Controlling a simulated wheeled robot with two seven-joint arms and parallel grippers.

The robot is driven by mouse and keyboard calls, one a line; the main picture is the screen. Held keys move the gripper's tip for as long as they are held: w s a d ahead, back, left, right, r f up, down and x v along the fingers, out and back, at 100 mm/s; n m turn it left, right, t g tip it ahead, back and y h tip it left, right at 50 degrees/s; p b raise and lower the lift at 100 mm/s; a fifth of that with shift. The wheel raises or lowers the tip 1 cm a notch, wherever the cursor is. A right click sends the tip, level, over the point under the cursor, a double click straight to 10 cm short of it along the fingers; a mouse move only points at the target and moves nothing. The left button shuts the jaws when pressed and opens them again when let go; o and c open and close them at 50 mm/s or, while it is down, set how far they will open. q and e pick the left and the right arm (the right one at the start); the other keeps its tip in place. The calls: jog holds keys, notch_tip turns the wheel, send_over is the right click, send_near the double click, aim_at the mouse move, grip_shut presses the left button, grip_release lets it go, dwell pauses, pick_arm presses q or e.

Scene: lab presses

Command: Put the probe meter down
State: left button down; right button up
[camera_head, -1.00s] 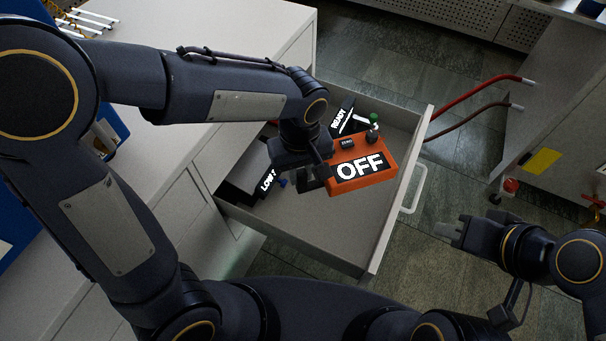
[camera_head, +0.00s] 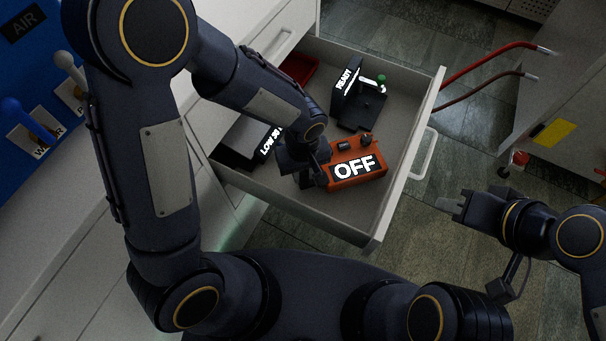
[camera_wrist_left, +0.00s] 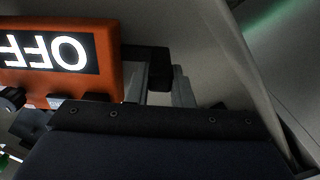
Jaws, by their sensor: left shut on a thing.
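The probe meter (camera_head: 372,177) is an orange box with a white "OFF" display and dark knobs on top. It is in the open drawer (camera_head: 330,222), in its front part. My left gripper (camera_head: 316,172) is shut on its left end. In the left wrist view the probe meter (camera_wrist_left: 112,60) shows upside down at the left, against the finger (camera_wrist_left: 150,70). Whether its underside touches the drawer floor I cannot tell. My right gripper (camera_head: 452,207) is empty, right of the drawer; its fingers look apart.
A black device reading "READY" (camera_head: 350,92) with a green knob stands at the drawer's back. A black device reading "LOW" (camera_head: 240,142) lies at its left. A red tray (camera_head: 300,66) sits in the far corner. Red hoses (camera_head: 490,62) run outside.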

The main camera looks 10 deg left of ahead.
pick_arm(q)
jog(key=shift+f, duration=0.6)
jog(key=shift+r, duration=0.1)
jog(key=shift+f, duration=0.2)
jog(key=c, duration=1.3)
grip_release()
jog(key=shift+r, duration=0.15)
